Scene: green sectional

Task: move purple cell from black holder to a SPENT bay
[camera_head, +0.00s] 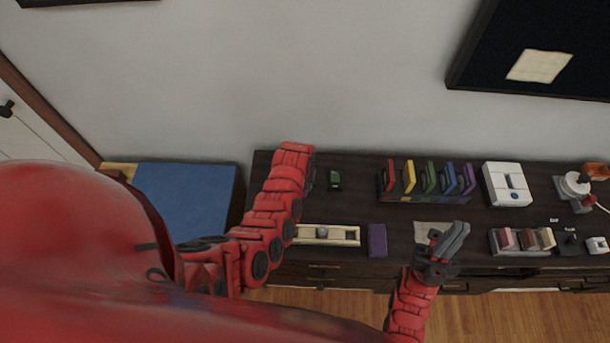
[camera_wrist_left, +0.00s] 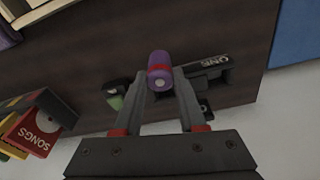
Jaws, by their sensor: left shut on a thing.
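My left gripper (camera_wrist_left: 167,88) is shut on the purple cell (camera_wrist_left: 160,68), a short cylinder with a red band. A black piece with white lettering (camera_wrist_left: 205,72), which looks like the holder, lies just beside and behind the cell. I cannot tell whether the cell touches it. In the head view the left fingers and the cell are hidden by my red arm. My right gripper (camera_head: 447,243) hangs by the front edge of the dark cabinet top (camera_head: 350,205); its finger gap is unclear. I cannot read any SPENT label.
A green and black item (camera_head: 335,181) stands right of my left arm. A rack of coloured cases (camera_head: 425,184), a white device (camera_head: 507,185), a pale tray (camera_head: 340,240) and a purple box (camera_head: 377,240) stand on the cabinet. Bare top lies between the green item and rack.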

